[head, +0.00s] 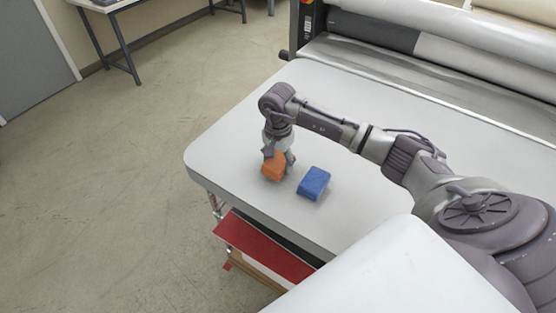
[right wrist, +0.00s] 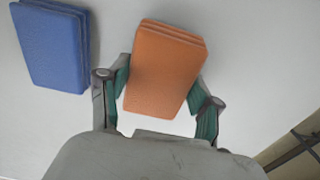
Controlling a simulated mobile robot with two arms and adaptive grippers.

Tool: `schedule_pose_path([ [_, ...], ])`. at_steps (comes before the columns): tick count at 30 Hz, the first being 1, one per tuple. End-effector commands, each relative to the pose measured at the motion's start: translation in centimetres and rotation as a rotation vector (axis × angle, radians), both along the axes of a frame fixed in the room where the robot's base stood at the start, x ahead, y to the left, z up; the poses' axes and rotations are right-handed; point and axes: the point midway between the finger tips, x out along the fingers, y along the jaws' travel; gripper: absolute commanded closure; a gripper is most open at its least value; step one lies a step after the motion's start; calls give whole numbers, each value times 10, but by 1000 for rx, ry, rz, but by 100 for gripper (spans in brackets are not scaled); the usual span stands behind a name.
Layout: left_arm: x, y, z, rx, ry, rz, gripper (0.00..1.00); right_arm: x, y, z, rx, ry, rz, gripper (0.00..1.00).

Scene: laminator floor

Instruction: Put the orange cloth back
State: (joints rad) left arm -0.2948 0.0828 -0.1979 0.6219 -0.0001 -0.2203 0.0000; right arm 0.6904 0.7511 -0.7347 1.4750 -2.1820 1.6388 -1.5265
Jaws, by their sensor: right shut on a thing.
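The orange cloth (head: 272,168) is a folded block at the left part of the white table, between the fingers of my right gripper (head: 277,160). In the right wrist view the orange cloth (right wrist: 165,68) sits between the two fingers of my right gripper (right wrist: 160,95), which is shut on it. I cannot tell whether the cloth touches the table. A folded blue cloth (head: 314,183) lies just right of it on the table, apart from the gripper; it also shows in the right wrist view (right wrist: 52,45). My left gripper is not in view.
The white table (head: 230,135) has free room around the cloths, with its rounded edge to the left. A laminator with large rollers (head: 440,60) stands behind. A red shelf (head: 262,247) is below the table's front edge. Another table (head: 115,8) stands at the back left.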

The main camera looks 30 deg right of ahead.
Motion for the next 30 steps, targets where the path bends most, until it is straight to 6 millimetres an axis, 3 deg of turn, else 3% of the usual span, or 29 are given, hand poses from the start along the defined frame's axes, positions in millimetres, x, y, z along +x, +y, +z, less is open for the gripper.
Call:
schedule_pose_path([
  [3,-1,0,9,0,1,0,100,0,1,-11,2,0,-1,69],
  [16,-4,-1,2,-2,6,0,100,1,0,-20,1,-3,0,69],
  [17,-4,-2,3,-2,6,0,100,1,0,-18,1,-3,0,33],
  [21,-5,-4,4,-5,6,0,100,0,0,-18,1,-3,0,11],
  [30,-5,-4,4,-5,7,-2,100,0,0,-17,1,-2,0,11],
])
